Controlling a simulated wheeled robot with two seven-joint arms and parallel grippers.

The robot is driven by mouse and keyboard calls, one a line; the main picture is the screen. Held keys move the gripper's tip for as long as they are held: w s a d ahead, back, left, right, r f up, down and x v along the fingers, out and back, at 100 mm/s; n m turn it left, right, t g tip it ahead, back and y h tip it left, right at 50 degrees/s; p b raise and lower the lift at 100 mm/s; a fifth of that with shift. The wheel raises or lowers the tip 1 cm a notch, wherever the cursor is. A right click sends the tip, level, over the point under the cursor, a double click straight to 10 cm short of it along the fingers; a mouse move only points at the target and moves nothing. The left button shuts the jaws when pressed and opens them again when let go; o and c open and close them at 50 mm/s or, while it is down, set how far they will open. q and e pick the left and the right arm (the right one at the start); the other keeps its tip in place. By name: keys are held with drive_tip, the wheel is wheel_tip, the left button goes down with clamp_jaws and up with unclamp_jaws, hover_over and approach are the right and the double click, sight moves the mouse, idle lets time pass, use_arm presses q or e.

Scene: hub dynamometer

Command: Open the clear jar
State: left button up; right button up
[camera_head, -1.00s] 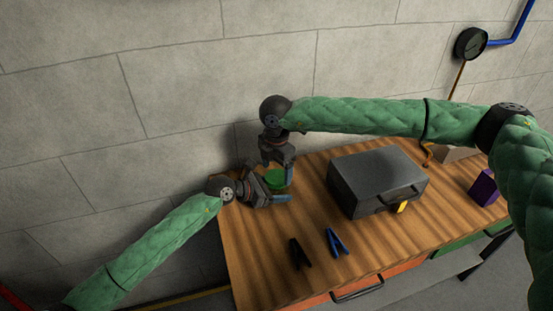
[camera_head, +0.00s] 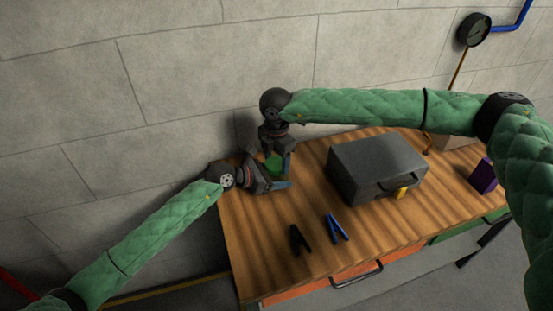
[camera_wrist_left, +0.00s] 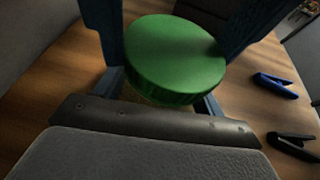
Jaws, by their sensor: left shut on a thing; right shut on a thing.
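The clear jar (camera_wrist_left: 150,98) has a round green lid (camera_wrist_left: 175,55). In the head view the lid (camera_head: 274,163) shows at the table's far left corner, between my grippers. The glass is barely visible under the lid. My left gripper (camera_head: 277,178) reaches in from the left at jar level and is shut on the jar, with a blue finger on the near side. My right gripper (camera_head: 276,165) comes down from above and is shut on the lid, hiding part of it. The lid appears to be on the jar; I cannot tell whether it has turned.
A dark grey case (camera_head: 375,167) with a yellow latch stands right of the jar on the wooden table (camera_head: 285,270). A black clip (camera_head: 299,239) and a blue clip (camera_head: 337,229) lie in front. A purple block (camera_head: 483,176) is at the right. A wall rises close behind.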

drive_tip(key=shift+n, duration=1.6)
drive_tip(key=o, duration=1.1)
drive_tip(key=shift+r, duration=0.1)
